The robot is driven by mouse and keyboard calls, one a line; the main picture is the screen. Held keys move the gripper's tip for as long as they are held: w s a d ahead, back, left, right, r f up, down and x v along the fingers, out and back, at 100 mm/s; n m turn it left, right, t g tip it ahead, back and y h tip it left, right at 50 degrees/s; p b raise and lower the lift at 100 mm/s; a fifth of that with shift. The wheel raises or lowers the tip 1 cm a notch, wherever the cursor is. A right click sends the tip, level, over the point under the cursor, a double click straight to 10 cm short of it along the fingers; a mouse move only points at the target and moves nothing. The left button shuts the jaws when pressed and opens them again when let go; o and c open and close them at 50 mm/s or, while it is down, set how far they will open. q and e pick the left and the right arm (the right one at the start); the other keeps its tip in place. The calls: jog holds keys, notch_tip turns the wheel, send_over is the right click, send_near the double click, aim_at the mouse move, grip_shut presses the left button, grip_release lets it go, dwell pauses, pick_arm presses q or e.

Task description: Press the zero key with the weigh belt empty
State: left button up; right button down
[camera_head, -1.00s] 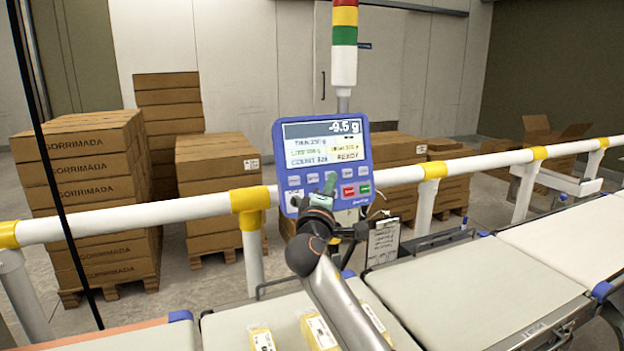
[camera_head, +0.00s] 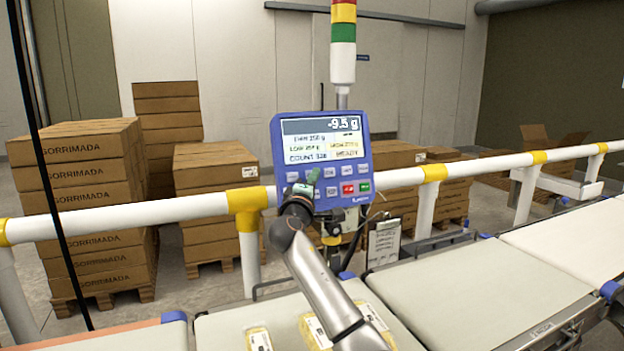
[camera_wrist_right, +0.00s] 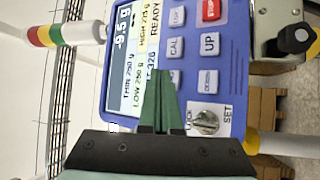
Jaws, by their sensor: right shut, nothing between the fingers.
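My right gripper (camera_head: 313,176) is shut and empty, in front of the panel's lower left keys. In the right wrist view its green fingers (camera_wrist_right: 162,100) cover part of the panel beside the CAL key (camera_wrist_right: 175,47). The zero key cannot be made out; contact cannot be told. The nearer belt (camera_head: 225,322) carries yellow packs (camera_head: 318,330). The belt to its right (camera_head: 480,285) is bare. Which is the weigh belt is unclear. My left gripper is out of view.
A white and yellow rail (camera_head: 150,212) runs across behind the belts. A stack light (camera_head: 343,45) rises above the panel. Stacked cartons (camera_head: 85,200) stand beyond the rail. The wrist view shows a key switch (camera_wrist_right: 204,122) and red STOP key (camera_wrist_right: 211,10).

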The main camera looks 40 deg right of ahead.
dwell(0.8)
dwell(0.9)
jog(key=shift+w+d+f, duration=0.1)
jog(key=shift+w+d, duration=0.05)
jog(key=shift+w, duration=0.25)
jog(key=shift+w+d+f+b, duration=0.15)
jog(key=shift+w+b, duration=0.2)
jog(key=shift+b, duration=0.2)
dwell(0.6)
jog(key=shift+s, duration=0.1)
jog(key=shift+s+r+p, duration=0.2)
jog(key=shift+p, duration=0.15)
jog(key=shift+s+a, duration=0.3)
jog(key=shift+s, duration=0.2)
